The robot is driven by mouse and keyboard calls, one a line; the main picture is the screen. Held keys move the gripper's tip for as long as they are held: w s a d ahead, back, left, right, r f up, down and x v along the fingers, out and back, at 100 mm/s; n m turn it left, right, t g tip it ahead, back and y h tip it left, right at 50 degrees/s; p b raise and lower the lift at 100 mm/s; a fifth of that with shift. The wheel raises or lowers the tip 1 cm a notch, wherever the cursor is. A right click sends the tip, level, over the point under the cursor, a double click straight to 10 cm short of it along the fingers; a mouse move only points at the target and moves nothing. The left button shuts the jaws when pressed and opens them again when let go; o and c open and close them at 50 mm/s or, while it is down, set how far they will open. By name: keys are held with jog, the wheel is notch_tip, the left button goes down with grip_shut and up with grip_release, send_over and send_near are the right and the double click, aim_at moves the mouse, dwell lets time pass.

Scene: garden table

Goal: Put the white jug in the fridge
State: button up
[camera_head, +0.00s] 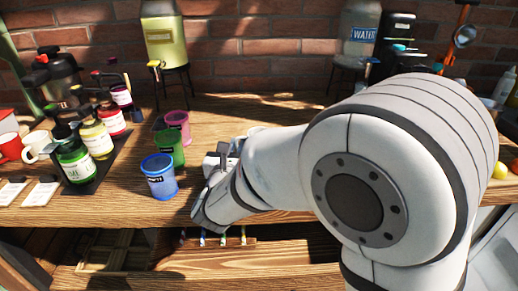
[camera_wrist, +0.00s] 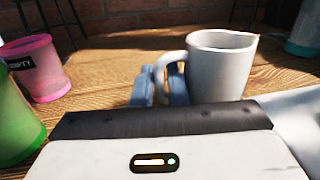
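The white jug (camera_wrist: 222,68) stands upright on the wooden table in the wrist view, its handle toward the left. The blue-grey fingers of my gripper (camera_wrist: 161,86) are close together on either side of the handle and appear closed on it. In the head view my gripper (camera_head: 216,168) is low over the table, right of the blue cup, and my arm hides most or all of the jug. No fridge can be clearly made out; a pale grey surface (camera_head: 496,248) shows at the lower right.
A blue cup (camera_head: 160,178), a green cup (camera_head: 170,146) and a pink cup (camera_head: 178,124) stand just left of my gripper. Bottles on a dark tray (camera_head: 98,172) and two mugs are farther left. Dispensers (camera_head: 165,40) stand by the brick wall. The middle back of the table is clear.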

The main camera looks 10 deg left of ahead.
jog(key=shift+c, duration=0.2)
grip_shut()
jog(key=shift+w+r, duration=0.1)
jog(key=shift+r, duration=0.15)
dwell(0.3)
